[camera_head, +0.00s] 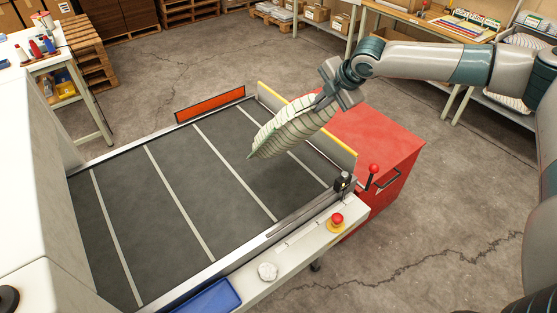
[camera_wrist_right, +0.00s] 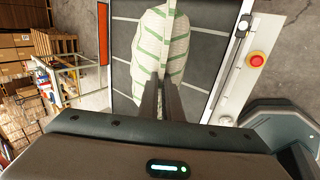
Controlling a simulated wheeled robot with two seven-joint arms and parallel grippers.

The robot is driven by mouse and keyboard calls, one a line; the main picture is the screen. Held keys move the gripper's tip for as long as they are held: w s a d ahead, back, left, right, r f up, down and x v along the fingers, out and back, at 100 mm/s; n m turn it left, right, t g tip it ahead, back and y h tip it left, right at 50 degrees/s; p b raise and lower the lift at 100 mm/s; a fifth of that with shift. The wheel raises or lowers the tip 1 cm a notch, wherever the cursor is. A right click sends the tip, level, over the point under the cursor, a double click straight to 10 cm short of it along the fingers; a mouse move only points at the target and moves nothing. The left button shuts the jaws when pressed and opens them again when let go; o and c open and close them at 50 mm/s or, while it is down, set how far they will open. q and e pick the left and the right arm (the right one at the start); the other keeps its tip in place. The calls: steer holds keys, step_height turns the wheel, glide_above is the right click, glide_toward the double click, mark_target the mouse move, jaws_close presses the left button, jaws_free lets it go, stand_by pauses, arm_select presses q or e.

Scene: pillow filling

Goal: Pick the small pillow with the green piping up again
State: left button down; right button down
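The small pillow (camera_head: 285,130) is cream with green lines across it and a darker green edge. It hangs tilted over the right part of the conveyor belt, its lower tip close to the belt; whether it touches is hard to tell. My right gripper (camera_head: 323,97) is shut on the pillow's upper end. In the right wrist view, the pillow (camera_wrist_right: 160,45) extends away from the closely spaced fingers (camera_wrist_right: 160,92), which pinch its near end. My left gripper is not in view.
The dark belt (camera_head: 165,215) with pale crossbars is otherwise clear.

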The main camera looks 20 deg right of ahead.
steer(key=shift+r, duration=0.1)
step_height(320, 180, up, 5)
steer(key=g, duration=0.1)
steer(key=g+h, duration=0.1)
steer(key=shift+w+r+g, duration=0.15)
steer(key=shift+g, duration=0.15)
steer(key=shift+r+g, duration=0.5)
steer(key=shift+r, duration=0.2)
steer(key=shift+s+a+f, duration=0.1)
steer(key=shift+s, duration=0.1)
